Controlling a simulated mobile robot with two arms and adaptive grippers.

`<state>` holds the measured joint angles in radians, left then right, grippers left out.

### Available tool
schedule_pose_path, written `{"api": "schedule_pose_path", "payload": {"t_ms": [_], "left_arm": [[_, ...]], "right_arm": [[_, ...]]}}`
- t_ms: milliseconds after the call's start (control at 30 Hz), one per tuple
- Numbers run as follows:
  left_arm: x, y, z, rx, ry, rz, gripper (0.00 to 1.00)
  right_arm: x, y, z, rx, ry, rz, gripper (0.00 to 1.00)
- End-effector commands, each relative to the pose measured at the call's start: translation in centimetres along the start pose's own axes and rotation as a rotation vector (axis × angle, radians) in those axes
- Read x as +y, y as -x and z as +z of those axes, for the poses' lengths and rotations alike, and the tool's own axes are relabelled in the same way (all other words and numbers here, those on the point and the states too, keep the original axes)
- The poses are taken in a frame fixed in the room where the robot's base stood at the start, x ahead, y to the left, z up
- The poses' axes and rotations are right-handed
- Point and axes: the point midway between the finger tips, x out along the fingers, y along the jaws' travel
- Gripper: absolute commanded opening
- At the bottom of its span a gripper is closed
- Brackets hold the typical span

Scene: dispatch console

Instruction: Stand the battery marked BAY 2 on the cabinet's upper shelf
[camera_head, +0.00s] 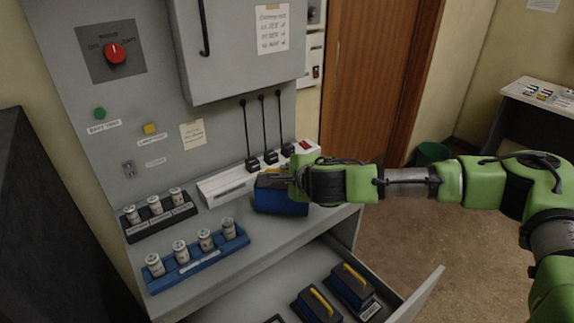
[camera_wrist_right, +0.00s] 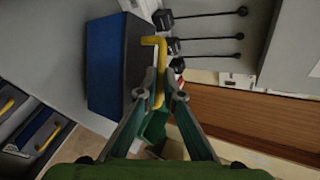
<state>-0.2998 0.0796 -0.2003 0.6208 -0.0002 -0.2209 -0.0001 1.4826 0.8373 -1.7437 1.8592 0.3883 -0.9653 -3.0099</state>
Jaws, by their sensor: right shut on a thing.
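A blue battery with a dark top (camera_head: 280,198) is at my right gripper (camera_head: 292,174), over the right end of the console's ledge. I cannot tell whether it touches the ledge. In the right wrist view the same battery (camera_wrist_right: 108,65) shows its yellow handle (camera_wrist_right: 160,62) between the fingertips of my right gripper (camera_wrist_right: 160,92), which is shut on it. No BAY mark is readable on it. The grey wall cabinet (camera_head: 237,60) has a black vertical handle, and its door looks closed; no shelf shows. My left gripper is not in view.
An open drawer (camera_head: 428,292) below holds more batteries with yellow handles (camera_head: 352,286). A white strip (camera_head: 228,186) with black plugs (camera_head: 270,157) on cables lies behind the held battery. Blue (camera_head: 200,262) and black (camera_head: 160,222) racks of white canisters stand left.

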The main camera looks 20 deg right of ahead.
Motion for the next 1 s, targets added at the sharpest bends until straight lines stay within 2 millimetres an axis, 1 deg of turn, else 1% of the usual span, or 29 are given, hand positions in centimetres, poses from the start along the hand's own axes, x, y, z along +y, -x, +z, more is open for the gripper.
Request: {"api": "schedule_pose_path", "payload": {"t_ms": [33, 167, 567, 600, 633, 667, 1000], "left_arm": [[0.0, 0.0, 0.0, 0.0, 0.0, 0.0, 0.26], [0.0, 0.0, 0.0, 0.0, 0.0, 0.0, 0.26], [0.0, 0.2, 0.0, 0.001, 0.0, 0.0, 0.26], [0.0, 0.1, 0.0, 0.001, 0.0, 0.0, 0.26], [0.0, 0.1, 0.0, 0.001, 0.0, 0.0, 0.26], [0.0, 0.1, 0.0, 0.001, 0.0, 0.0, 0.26], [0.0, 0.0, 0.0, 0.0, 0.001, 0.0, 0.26]], "right_arm": [[-0.1, -0.2, 0.1, -0.003, -0.001, -0.01, 0.0], [0.3, -0.5, -0.1, -0.003, -0.001, -0.011, 0.0], [0.5, -0.6, -0.1, -0.003, 0.0, -0.012, 0.0], [1.1, -0.8, -0.3, 0.001, 0.0, -0.003, 0.13], [1.1, -0.8, -0.3, 0.001, 0.0, -0.003, 0.2], [1.1, -0.8, -0.4, 0.001, 0.0, -0.003, 0.24], [1.0, -0.7, -0.3, 0.001, 0.0, -0.003, 0.24]]}}
